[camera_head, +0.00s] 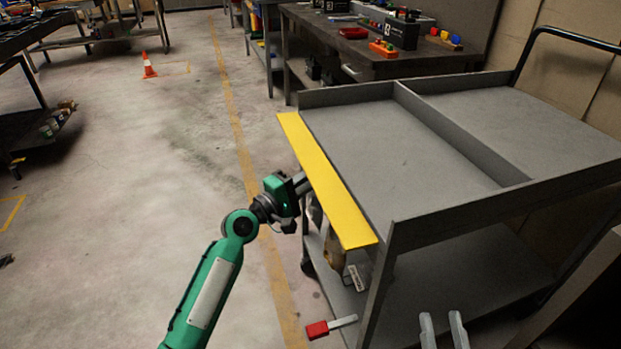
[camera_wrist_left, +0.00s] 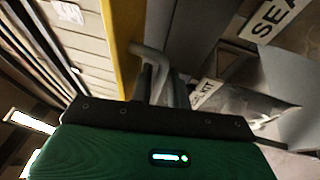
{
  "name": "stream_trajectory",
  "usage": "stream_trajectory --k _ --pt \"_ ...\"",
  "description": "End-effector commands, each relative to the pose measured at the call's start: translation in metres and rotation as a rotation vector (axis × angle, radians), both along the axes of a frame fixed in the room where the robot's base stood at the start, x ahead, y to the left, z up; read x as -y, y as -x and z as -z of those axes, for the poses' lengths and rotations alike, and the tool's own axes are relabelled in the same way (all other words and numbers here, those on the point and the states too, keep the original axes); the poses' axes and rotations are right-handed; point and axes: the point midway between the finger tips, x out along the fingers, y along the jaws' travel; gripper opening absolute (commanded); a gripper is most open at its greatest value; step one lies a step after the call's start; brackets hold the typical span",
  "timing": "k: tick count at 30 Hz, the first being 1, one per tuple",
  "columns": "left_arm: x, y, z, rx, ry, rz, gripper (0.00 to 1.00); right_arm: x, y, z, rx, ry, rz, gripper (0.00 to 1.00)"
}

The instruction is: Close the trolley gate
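The grey trolley (camera_head: 400,235) stands at the right with a two-part top tray. Its yellow gate (camera_head: 325,180) runs along the tray's left end and looks swung outward and down from the tray; its exact angle is hard to tell. My left gripper (camera_head: 303,184) is at the gate's outer side, its fingertips partly hidden by the gate. My right gripper (camera_head: 443,330) shows two separated fingertips, empty, at the bottom edge.
A red-ended lever (camera_head: 318,329) sticks out low by the trolley's near corner. A workbench (camera_head: 350,50) with boxes and tools stands behind. An orange cone (camera_head: 149,66) is on the floor at back left. The floor left of the trolley is clear.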

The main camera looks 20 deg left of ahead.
Motion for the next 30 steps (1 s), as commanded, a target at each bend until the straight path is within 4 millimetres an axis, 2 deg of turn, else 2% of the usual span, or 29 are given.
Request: stream_trajectory --k 9,12,22,26,30 --pt "0.001 -0.002 -0.001 0.001 0.000 0.000 0.18 0.001 0.000 -0.001 0.007 -0.002 0.001 0.36" --pt "0.001 -0.002 -0.001 0.001 0.000 0.000 0.00 0.001 0.000 -0.002 0.008 -0.002 0.001 0.36" --pt "0.001 -0.002 -0.001 -0.001 -0.003 0.000 0.00 0.000 -0.001 -0.002 -0.007 0.002 -0.001 0.36" --pt "0.001 -0.002 -0.003 -0.006 -0.010 0.000 0.00 -0.007 0.003 0.018 -0.110 0.020 -0.019 0.36" --pt "0.000 -0.001 -0.004 -0.016 -0.024 0.000 0.00 -0.015 0.010 0.046 -0.261 0.058 -0.047 0.36"
